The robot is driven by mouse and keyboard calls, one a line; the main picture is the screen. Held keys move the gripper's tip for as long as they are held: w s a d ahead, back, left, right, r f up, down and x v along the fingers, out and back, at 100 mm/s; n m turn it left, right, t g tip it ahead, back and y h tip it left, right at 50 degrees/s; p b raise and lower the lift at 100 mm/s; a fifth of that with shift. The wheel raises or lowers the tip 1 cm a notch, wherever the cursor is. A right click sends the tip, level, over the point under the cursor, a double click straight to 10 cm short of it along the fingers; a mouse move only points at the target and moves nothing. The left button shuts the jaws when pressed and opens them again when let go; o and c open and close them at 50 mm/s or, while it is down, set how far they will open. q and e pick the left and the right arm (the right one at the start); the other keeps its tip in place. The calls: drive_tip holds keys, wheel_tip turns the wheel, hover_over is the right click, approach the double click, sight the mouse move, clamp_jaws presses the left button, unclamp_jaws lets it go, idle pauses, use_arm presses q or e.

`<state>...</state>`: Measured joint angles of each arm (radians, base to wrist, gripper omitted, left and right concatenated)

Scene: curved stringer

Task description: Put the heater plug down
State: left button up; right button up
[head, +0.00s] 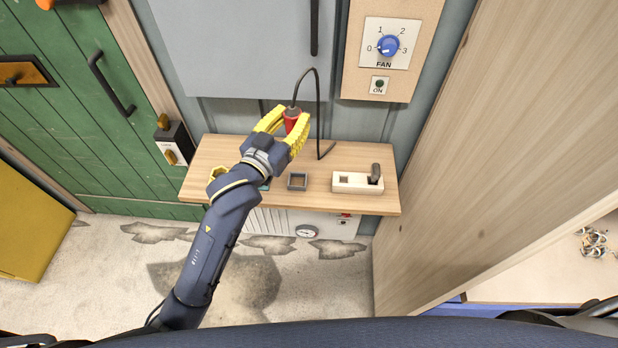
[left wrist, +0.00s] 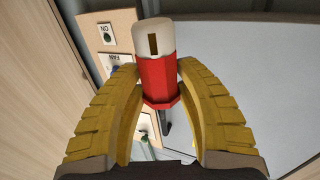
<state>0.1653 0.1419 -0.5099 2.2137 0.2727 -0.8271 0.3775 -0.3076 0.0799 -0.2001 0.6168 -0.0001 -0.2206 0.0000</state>
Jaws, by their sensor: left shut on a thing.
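My left gripper (head: 287,125) has yellow fingers shut on the red heater plug (head: 292,114). It holds the plug above the wooden shelf (head: 222,150). In the left wrist view the plug (left wrist: 156,75) sits between the two fingers (left wrist: 156,95), with its white end and dark slot showing. A dark cord (head: 318,95) loops up from the plug and down to the shelf. A small square grey holder (head: 297,181) and a white socket block (head: 346,187) with a dark plug or lever (head: 375,173) are on the shelf. My right gripper is not in view.
A fan panel with a blue dial (head: 388,45) is on the wall at the upper right. A large wooden panel (head: 500,130) stands to the right of the shelf. A yellow item (head: 216,173) on the shelf is partly hidden by my left arm. A green door (head: 60,120) is on the left.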

use_arm(q)
wheel_tip(320, 180, down, 19)
drive_tip(key=shift+s+d+f, duration=0.1)
drive_tip(key=shift+f, duration=0.1)
idle(0.6)
drive_tip(key=shift+f, duration=0.2)
drive_tip(key=o, duration=1.2)
drive_tip(key=shift+o, duration=0.2)
drive_tip(key=shift+r, duration=0.1)
drive_tip(key=shift+s, duration=0.15)
drive_tip(key=v, duration=1.1)
drive_tip(key=shift+s+a, duration=0.25)
drive_tip(key=shift+a, duration=0.05)
